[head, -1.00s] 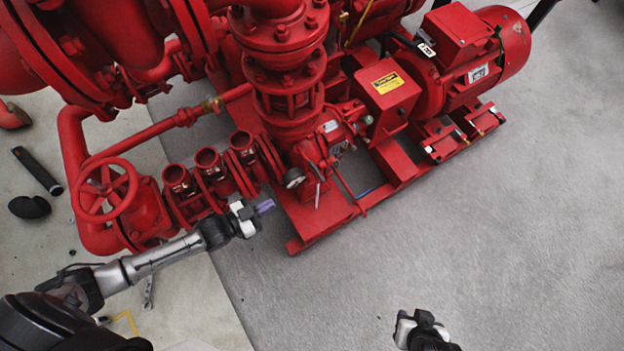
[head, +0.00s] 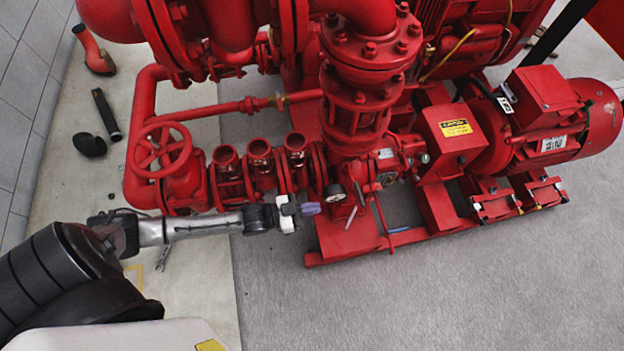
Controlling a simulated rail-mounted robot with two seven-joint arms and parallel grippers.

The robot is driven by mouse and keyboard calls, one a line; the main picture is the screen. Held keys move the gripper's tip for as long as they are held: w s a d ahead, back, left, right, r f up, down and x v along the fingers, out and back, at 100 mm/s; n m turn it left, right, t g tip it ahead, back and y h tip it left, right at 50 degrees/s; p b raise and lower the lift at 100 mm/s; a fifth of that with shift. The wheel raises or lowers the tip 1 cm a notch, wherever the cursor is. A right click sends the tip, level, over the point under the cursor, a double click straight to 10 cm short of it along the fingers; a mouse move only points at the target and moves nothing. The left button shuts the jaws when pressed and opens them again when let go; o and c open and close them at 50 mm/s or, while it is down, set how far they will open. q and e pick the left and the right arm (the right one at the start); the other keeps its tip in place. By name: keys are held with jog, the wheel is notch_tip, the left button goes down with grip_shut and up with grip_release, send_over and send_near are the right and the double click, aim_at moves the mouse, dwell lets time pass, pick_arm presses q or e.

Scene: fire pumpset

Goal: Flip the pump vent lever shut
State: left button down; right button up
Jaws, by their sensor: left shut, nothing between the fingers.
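My left gripper (head: 311,209) is shut and empty. Its purple fingertips point right, just left of and slightly below the round gauge (head: 335,192) on the red pump casing (head: 357,178). A small gap seems to lie between them, but I cannot tell whether they touch. A thin pale lever (head: 351,217) hangs near the gauge at the front of the pump, pointing down. It may be the vent lever, but it is too small to be sure. My right gripper is out of view.
A red handwheel valve (head: 160,150) and several open-topped red fittings (head: 260,154) stand behind my left arm. The red motor (head: 560,120) is at the right. A wrench (head: 165,256) and a dark cylinder (head: 106,114) lie on the floor. The grey floor in front is clear.

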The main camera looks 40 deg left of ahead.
pick_arm(q)
jog(key=b, duration=0.4)
send_near(359, 195)
jog(key=s+d+x, duration=0.1)
jog(key=x, duration=0.4)
jog(key=shift+w+d+f, duration=0.15)
jog(key=shift+w+d, duration=0.15)
jog(key=shift+w, duration=0.3)
jog(key=shift+w+d+f, duration=0.15)
jog(key=shift+w+d, duration=0.1)
jog(key=shift+w, duration=0.3)
